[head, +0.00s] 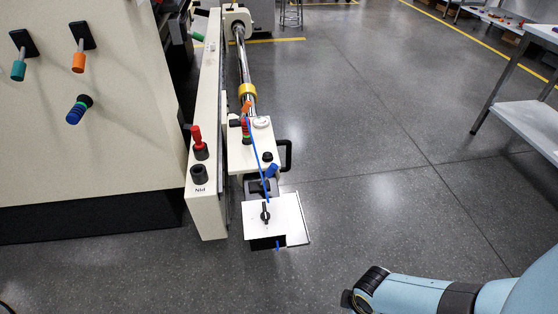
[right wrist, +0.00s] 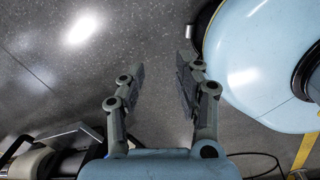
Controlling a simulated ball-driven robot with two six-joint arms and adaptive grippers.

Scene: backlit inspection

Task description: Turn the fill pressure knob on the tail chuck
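The tail chuck assembly stands at the middle of the head view, with a metal bar (head: 243,62) running back from it. At its near end is a white plate (head: 287,210) carrying a black knob (head: 265,213) with a pointer shape. I cannot read any label that names it the fill pressure knob. My right gripper (right wrist: 161,72) is open and empty in the right wrist view, with floor beyond its fingers. In the head view my right arm is at the bottom right, apart from the plate; its fingers cannot be made out there. My left gripper is not in view.
A cream cabinet (head: 95,140) with coloured handles fills the left. A narrow cream panel (head: 207,215) with a red-topped knob (head: 197,137) stands beside the chuck. A black handle (head: 286,155) juts out on its right. A grey table (head: 535,120) is far right. Floor between is clear.

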